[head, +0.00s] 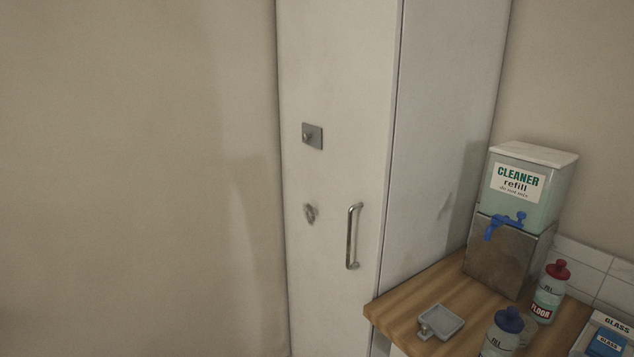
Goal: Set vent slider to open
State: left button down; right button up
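No part that I can clearly name as the vent slider shows in the head view. A small grey metal plate with a short knob (312,136) is on the front of the tall white cabinet (350,60); I cannot tell whether it is the slider. Below it is a small metal fitting (310,213), too small to make out. A vertical metal bar handle (353,236) is on the right part of the cabinet door, which looks closed. Neither of my grippers is in view.
A wooden counter (412,286) stands at the lower right, against the cabinet's side. On it are a cleaner dispenser (535,180) with a blue tap on a metal stand, a grey dish (440,322), a red-capped bottle (549,295) and a blue-capped bottle (503,335). Bare wall fills the left.

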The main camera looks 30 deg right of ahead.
aim_at(312, 136)
jog(key=u, duration=0.4)
jog(key=k, duration=0.2)
jog(key=z, duration=0.75)
jog(key=i, duration=1.15)
jog(key=u, duration=0.45)
